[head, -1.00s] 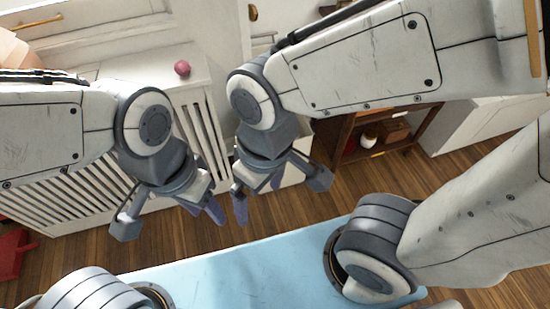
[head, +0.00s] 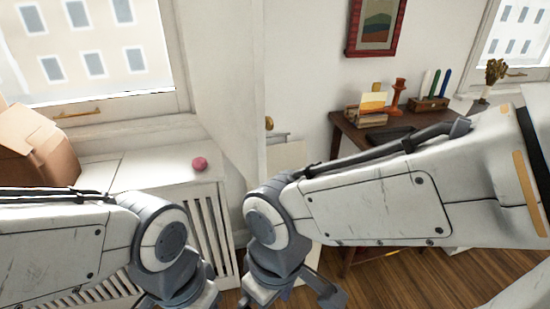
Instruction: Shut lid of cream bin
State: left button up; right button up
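A cream upright panel (head: 287,158) shows behind my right arm, against the wall corner. It may be the raised lid of the cream bin, but I cannot tell. The bin's body is hidden behind my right arm or below the picture. My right gripper (head: 288,292) is at the bottom edge, below the panel in the picture, with one finger spread to the right and its tips cut off. My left gripper (head: 185,296) is at the bottom edge, left of the right one, with its fingers cut off. I see nothing held.
A pink ball (head: 199,163) sits on the white radiator cover (head: 150,170). A cardboard box (head: 38,148) is at the left. A brown desk (head: 345,128) with books, a candlestick and pens stands at the right. Wooden floor (head: 420,272) shows at the lower right.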

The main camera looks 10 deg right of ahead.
aim_at(291, 156)
jog(key=k, duration=0.55)
jog(key=z, duration=1.1)
jog(key=i, duration=1.55)
jog(key=u, duration=0.65)
